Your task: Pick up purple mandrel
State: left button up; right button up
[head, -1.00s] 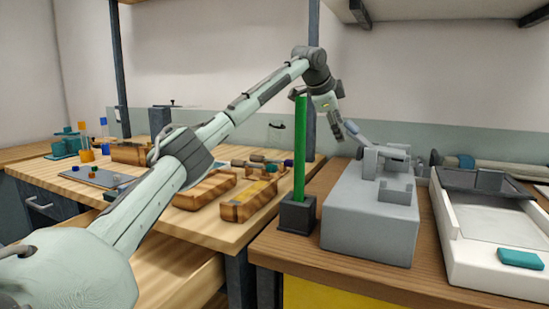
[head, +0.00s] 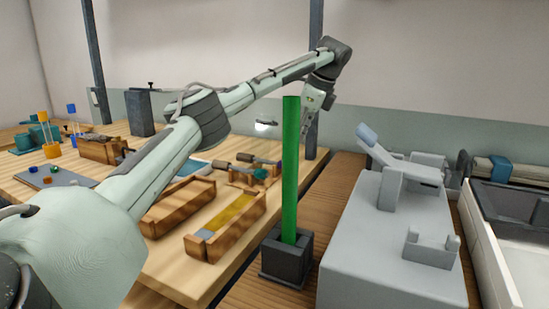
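Several slim tools (head: 258,160) with dark and coloured ends lie across a small wooden rack (head: 238,178) on the light wooden bench. They are too small for me to tell surely which is the purple mandrel. My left gripper (head: 309,120) hangs at the end of my arm, pointing down, above the far right part of the bench and beyond the tools. It is partly behind a tall green rod (head: 290,165), and its fingers are too small to read. I see nothing clearly held in it. My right gripper is not in view.
The green rod stands upright in a black square holder (head: 286,258). A grey machine (head: 385,265) with a tilted arm stands right of it, then a white tray (head: 482,240). Wooden trays (head: 225,228), a blue-grey board (head: 55,178) and coloured posts (head: 45,130) are on the bench.

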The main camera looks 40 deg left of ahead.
pick_arm(q)
jog(key=x, duration=0.6)
jog(key=shift+s+f, duration=0.3)
jog(key=shift+s, duration=0.05)
jog(key=shift+a+f, duration=0.15)
jog(key=shift+f, duration=0.4)
grip_shut()
